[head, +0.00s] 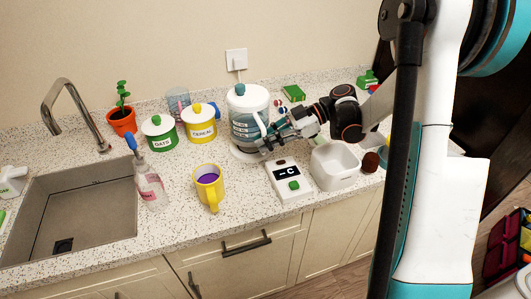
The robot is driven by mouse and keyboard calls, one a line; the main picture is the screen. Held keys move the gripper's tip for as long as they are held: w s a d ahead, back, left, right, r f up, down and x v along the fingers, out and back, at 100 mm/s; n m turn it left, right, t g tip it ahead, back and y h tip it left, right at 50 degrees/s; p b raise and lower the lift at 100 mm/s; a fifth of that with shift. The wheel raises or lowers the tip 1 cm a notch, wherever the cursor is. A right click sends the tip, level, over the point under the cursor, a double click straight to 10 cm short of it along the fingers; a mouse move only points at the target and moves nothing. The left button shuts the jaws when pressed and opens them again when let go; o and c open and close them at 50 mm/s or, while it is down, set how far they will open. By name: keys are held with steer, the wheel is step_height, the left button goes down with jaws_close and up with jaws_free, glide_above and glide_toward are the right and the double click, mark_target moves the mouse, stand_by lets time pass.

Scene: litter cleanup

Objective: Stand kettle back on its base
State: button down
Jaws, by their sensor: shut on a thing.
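The kettle (243,119) has a clear, bluish body, a white lid and a teal knob. It stands upright near the back of the counter, below the wall socket. Its white base (238,153) shows at its foot; I cannot tell whether the kettle is fully seated on it or slightly above it. My gripper (270,138) reaches in from the right and is shut on the kettle at its handle side. The fingers hide part of the handle and the lower right of the body.
A white scale (289,180) and an empty white bin (335,166) stand in front and right. A yellow mug (208,186), green oats canister (159,132) and yellow cereal canister (201,124) stand left.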

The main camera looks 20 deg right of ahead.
step_height(320, 180, down, 4)
steer(key=shift+f+b, duration=0.1)
steer(key=shift+b, duration=0.5)
steer(key=c, duration=1.6)
jaws_free()
steer(key=shift+c, duration=0.2)
